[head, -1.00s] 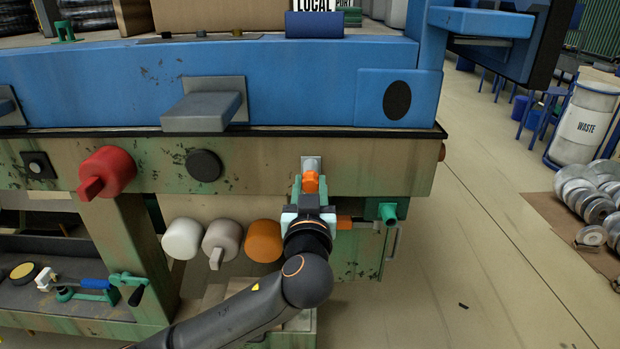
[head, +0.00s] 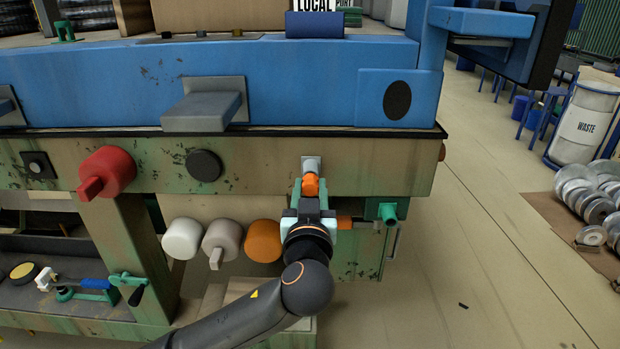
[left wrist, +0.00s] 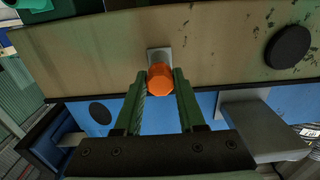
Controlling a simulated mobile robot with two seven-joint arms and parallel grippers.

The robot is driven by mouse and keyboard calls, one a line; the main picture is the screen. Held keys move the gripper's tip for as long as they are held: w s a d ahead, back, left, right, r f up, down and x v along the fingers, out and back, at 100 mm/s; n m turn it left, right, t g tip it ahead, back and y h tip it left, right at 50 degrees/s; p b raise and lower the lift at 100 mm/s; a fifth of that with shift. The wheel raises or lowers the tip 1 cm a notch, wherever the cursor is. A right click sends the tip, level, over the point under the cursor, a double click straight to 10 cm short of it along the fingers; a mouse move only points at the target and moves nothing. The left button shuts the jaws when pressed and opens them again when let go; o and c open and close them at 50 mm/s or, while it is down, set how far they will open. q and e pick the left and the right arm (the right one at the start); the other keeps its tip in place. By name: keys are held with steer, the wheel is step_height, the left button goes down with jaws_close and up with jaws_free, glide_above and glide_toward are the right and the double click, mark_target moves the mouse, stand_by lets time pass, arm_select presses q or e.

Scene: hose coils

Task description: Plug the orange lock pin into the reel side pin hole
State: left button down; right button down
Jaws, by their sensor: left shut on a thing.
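The orange lock pin (head: 310,187) is at the front of the bench's tan panel, just below a small light grey plate (head: 312,163) in the head view. In the left wrist view the pin's orange head (left wrist: 160,78) lies in front of the same grey plate (left wrist: 158,54). My left gripper (head: 309,190) is shut on the pin, with one green finger on each side of its head. The pin hole is hidden behind the pin, and I cannot tell how deep the pin sits. My right gripper is not in view.
A black round knob (head: 204,165) and a red knob (head: 107,172) stick out left of the plate. White, grey and orange (head: 263,241) knobs sit lower left. A grey ledge (head: 202,111) juts from the blue beam above.

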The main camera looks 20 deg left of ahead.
arm_select(q)
steer(key=shift+v, duration=2.1)
steer(key=v, duration=0.6)
steer(key=shift+d, duration=0.1)
